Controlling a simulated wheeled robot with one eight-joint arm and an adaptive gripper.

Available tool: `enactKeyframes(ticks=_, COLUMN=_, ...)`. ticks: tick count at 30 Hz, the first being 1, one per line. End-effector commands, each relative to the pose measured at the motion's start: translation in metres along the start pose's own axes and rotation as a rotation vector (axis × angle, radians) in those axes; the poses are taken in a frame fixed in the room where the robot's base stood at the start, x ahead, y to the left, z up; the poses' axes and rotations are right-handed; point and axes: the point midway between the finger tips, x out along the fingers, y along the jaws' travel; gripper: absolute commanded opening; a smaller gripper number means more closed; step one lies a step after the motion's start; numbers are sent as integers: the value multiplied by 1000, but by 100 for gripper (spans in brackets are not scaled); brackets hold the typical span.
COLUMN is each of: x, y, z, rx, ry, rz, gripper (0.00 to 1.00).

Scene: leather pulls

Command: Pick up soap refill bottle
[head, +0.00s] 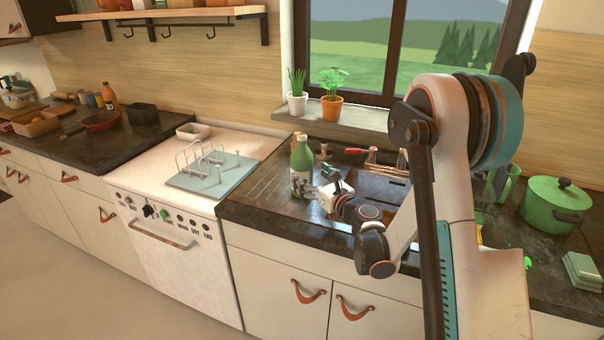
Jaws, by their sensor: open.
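A green bottle with a patterned label (301,165), which looks like the soap refill bottle, stands upright on the dark counter at the left of the sink. My gripper (312,192) is open, at the lower right side of the bottle. Its fingers point left towards the bottle. I cannot tell whether a finger touches the bottle or reaches around it. My arm comes in from the right and hides part of the sink and counter.
The sink (377,190) lies right of the bottle. A dish rack (212,168) stands on the white stove to the left. Two potted plants (331,108) stand on the sill behind. A green pot (553,205) is at the right. The counter left of the bottle is clear.

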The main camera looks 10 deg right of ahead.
Motion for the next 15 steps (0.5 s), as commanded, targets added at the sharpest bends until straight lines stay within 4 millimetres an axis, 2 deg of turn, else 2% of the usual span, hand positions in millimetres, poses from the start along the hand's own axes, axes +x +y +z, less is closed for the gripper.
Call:
enactKeyframes(ticks=5, x=11, y=1, z=0, rx=-1, ry=0, rz=2, gripper=82)
enactKeyframes(ticks=12, x=45, y=1, z=0, rx=-1, ry=0, rz=2, gripper=82)
enactKeyframes(ticks=15, x=53, y=0, z=1, rx=-1, ry=0, rz=1, gripper=82)
